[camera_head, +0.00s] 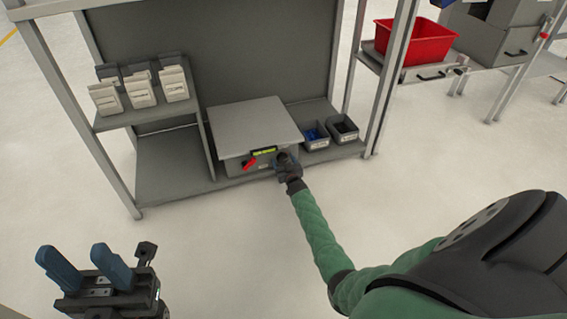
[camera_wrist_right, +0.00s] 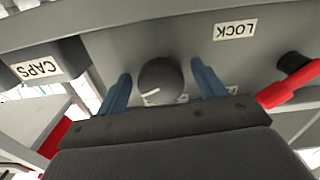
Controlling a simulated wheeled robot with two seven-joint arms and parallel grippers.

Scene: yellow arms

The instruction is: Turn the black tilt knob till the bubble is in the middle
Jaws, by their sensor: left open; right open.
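The black tilt knob (camera_wrist_right: 161,80) is on the front of a grey box, with a white pointer line on its face. My right gripper (camera_wrist_right: 165,88) is open, with one blue finger on each side of the knob and visible gaps. In the head view my right gripper (camera_head: 287,162) hides the knob. The bubble level (camera_head: 264,151) is a yellow-green strip on the box's front edge; the bubble itself is too small to make out. The grey box (camera_head: 252,122) stands on the bench. My left gripper (camera_head: 75,268) is open and empty at the lower left, away from the bench.
A red lever (camera_head: 249,163) sits left of the knob; it also shows in the wrist view (camera_wrist_right: 290,90) near a LOCK label (camera_wrist_right: 236,29). Grey bins (camera_head: 316,138) with small parts stand right of the box. White packs (camera_head: 140,92) stand on a shelf at left.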

